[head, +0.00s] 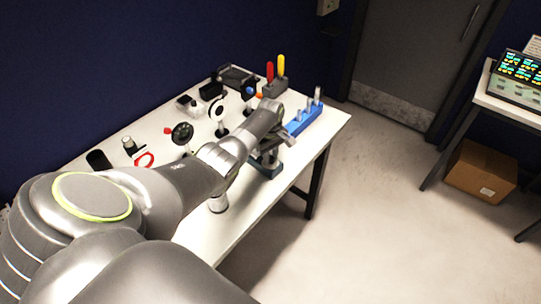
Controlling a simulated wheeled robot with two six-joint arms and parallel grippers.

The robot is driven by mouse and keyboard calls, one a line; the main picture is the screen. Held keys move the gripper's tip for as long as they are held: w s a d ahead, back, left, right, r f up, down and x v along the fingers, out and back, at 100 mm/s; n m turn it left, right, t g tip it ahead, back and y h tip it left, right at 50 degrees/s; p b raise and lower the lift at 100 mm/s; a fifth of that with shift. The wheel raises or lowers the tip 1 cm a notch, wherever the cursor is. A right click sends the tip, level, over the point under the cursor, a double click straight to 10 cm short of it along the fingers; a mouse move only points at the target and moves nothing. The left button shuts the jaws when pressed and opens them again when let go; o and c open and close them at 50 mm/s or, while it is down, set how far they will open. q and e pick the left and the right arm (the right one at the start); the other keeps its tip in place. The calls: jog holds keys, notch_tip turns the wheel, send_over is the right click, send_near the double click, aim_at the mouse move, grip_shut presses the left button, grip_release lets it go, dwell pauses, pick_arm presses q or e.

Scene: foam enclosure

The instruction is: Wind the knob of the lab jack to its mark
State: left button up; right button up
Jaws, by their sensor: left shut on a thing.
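The lab jack (266,169) stands near the front edge of the white table, right of the middle. Its dark blue lower part shows beneath my left gripper (270,154). My left arm reaches across the table from the left, and the gripper is at the jack, shut on its knob. The fingers and arm hide the knob, so I cannot see its mark or how far it is turned. My right gripper is not in view.
On the white table (325,132), a blue rack (302,124) stands right of the jack. Red and yellow handled tools (275,72) stand behind. Black round-headed stands (182,133) and a red ring (145,160) are at left. Open floor lies to the right.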

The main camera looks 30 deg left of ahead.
aim_at(271, 158)
pick_arm(q)
jog(key=o, duration=1)
jog(key=shift+r, duration=0.1)
jog(key=shift+w+r, duration=0.1)
jog(key=shift+r, duration=0.4)
notch_tip(271, 158, up, 16)
jog(key=b, duration=0.2)
jog(key=shift+r, duration=0.15)
